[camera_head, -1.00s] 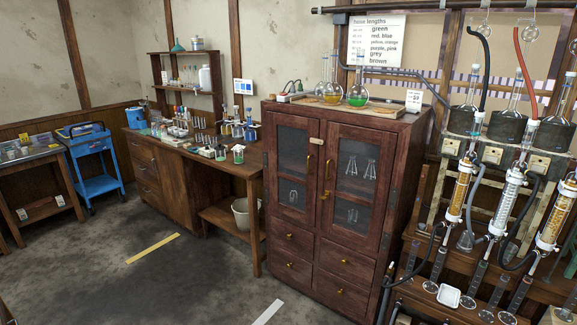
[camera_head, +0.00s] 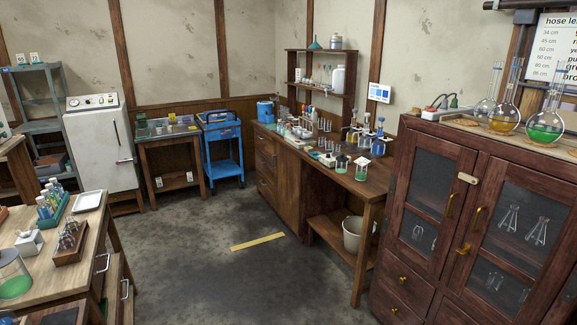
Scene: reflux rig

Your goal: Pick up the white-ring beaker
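Two small beakers with green contents stand side by side near the front edge of the long wooden bench (camera_head: 375,188). One is the left beaker (camera_head: 341,164), the other the right beaker (camera_head: 362,169). A larger glass beaker (camera_head: 14,276) with green liquid stands on the near left table. They are too small or too cut off for me to tell which one has a white ring. My gripper is not in view.
A dark wooden cabinet (camera_head: 462,190) with flasks on top stands at the right. The near left table (camera_head: 88,235) holds racks and bottles. A blue cart (camera_head: 221,147) and white oven (camera_head: 102,142) stand at the back. The floor (camera_head: 215,285) between is clear, with yellow tape (camera_head: 258,241).

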